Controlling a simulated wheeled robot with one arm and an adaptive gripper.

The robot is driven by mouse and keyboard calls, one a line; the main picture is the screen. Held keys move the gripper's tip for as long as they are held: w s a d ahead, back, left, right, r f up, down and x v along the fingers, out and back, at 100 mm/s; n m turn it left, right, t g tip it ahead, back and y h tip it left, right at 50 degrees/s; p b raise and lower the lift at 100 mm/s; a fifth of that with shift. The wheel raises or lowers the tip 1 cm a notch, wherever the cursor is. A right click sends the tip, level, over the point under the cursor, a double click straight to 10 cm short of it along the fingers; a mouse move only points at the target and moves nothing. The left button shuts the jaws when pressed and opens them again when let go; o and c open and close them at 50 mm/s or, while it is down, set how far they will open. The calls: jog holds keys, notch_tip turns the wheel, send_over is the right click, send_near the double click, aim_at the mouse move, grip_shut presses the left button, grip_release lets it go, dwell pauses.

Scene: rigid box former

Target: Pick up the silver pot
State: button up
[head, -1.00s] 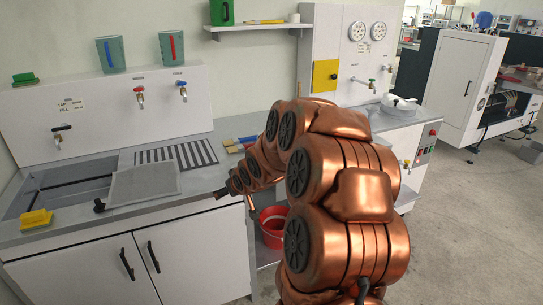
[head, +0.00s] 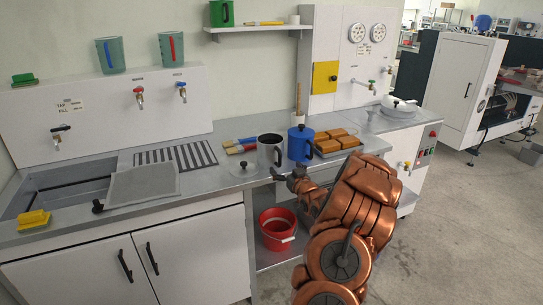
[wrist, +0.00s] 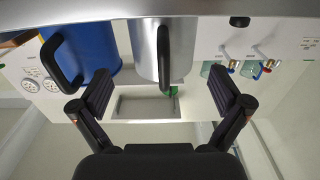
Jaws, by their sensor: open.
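The silver pot (head: 271,153), with a dark handle, stands upright on the counter near its front edge, left of the blue pot. My gripper (head: 279,174) is just in front of the silver pot and low by the counter edge. In the wrist view, the silver pot (wrist: 147,42) is upside down at the top centre, its black handle (wrist: 164,55) toward me. The open fingers (wrist: 163,95) lie to either side of the handle's line, with nothing between them. Whether they reach the handle's depth is hard to tell.
The blue pot (head: 301,143) stands close beside the silver pot, and also shows in the wrist view (wrist: 83,48). A tray of brown blocks (head: 337,141) lies to the right. Brushes (head: 240,147) lie behind left. A red bucket (head: 277,230) stands below the counter.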

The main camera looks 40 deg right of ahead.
aim_at(276, 162)
jog(key=shift+p+x, duration=1.1)
jog(key=shift+x, duration=1.85)
jog(key=shift+w+d+f, duration=0.1)
jog(key=shift+w+f, duration=0.05)
jog(key=shift+w, duration=0.65)
grip_shut()
